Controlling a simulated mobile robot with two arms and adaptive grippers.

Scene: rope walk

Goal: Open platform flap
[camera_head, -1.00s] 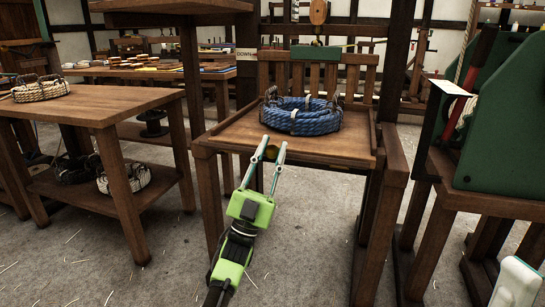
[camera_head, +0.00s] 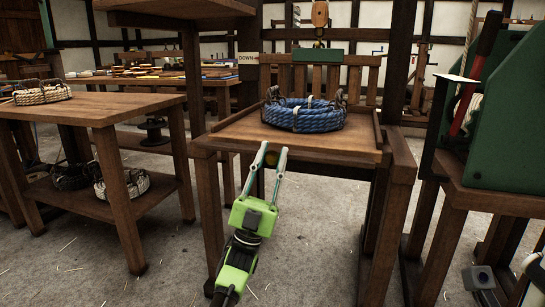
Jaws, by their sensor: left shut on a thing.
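The wooden platform (camera_head: 310,149) stands in the middle, with a raised side rail and a slatted back. A coil of blue rope (camera_head: 304,115) with dark handles and a pale tie lies on it. My left gripper (camera_head: 272,160) is at its front edge, left of centre. Its two pale fingers are around a small brass-coloured knob (camera_head: 271,159) at that edge and shut on it. The flap cannot be told apart clearly from the platform's front, which looks level. The fingers of my right gripper do not show.
A wooden table (camera_head: 118,103) with a pale rope coil (camera_head: 42,91) stands at the left. A green machine (camera_head: 507,130) with a red lever (camera_head: 474,75) stands on a bench at the right.

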